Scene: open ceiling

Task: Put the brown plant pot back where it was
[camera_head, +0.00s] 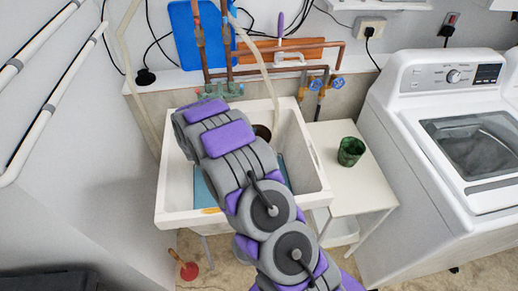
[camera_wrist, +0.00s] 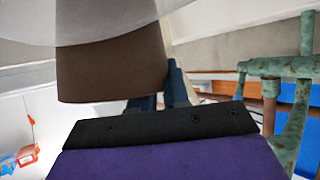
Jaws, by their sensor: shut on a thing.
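The brown plant pot (camera_wrist: 110,68) fills the upper left of the wrist view, its upper part behind a pale, blurred band. My gripper (camera_wrist: 174,84) is shut on it, with dark blue fingers at the pot's right side. In the head view, my arm reaches over the white sink (camera_head: 174,217) and hides much of its basin. A small dark brown piece of the pot (camera_head: 263,131) shows beside my arm, near the back of the sink. My fingers are hidden there.
A dark green pot (camera_head: 351,151) stands on a white side table (camera_head: 355,185) right of the sink. Taps and copper pipes (camera_head: 275,73) line the wall behind. A white washing machine (camera_head: 440,140) stands at the right. A red plunger (camera_head: 188,270) is on the floor.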

